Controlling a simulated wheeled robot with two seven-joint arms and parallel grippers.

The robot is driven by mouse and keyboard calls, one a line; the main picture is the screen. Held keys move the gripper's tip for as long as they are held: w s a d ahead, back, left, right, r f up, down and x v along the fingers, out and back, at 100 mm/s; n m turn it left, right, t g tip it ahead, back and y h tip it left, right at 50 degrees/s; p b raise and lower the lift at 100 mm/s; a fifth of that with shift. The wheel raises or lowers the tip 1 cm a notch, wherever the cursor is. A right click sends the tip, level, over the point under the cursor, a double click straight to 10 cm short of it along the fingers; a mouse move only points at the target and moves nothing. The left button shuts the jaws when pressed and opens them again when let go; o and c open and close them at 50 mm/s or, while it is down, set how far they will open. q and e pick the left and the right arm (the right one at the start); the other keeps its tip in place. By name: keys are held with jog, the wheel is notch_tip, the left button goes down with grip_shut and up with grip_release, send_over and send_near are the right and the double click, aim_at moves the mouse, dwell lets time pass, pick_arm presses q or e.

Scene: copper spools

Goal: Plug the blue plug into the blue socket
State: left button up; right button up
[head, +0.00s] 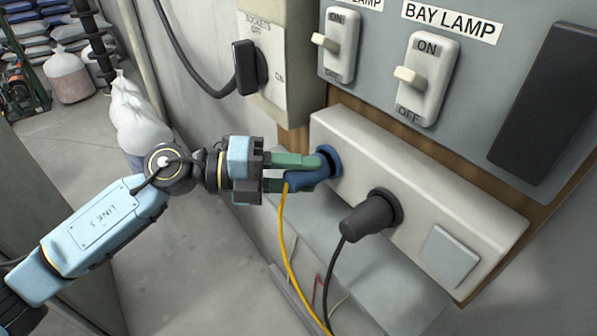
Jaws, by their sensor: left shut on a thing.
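The blue plug (304,181) is in the fingers of my left gripper (303,171), which is shut on it. A yellow cable (283,235) hangs down from the plug. The blue socket (333,157) is a round blue fitting at the left end of the pale socket box (425,190). The plug's front is right at the socket, and the fingertips partly cover that spot. I cannot tell how deep the plug sits in it. My right gripper is not in view.
A black plug (370,217) with a black cable sits in the box to the right of the blue socket. A square cover (447,257) is further right. Above are switches, including a BAY LAMP switch (426,80), and a SOCKETS control (251,68) with a black handle.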

pick_arm(q)
jog(key=shift+w+d, duration=0.25)
jog(key=shift+d, duration=0.1)
jog(key=o, duration=1)
jog(key=a+r+b, duration=0.1)
jog(key=a+b, duration=0.1)
jog(key=a, duration=1.1)
jog(key=shift+s+a+r, duration=0.2)
jog(key=shift+s, duration=0.2)
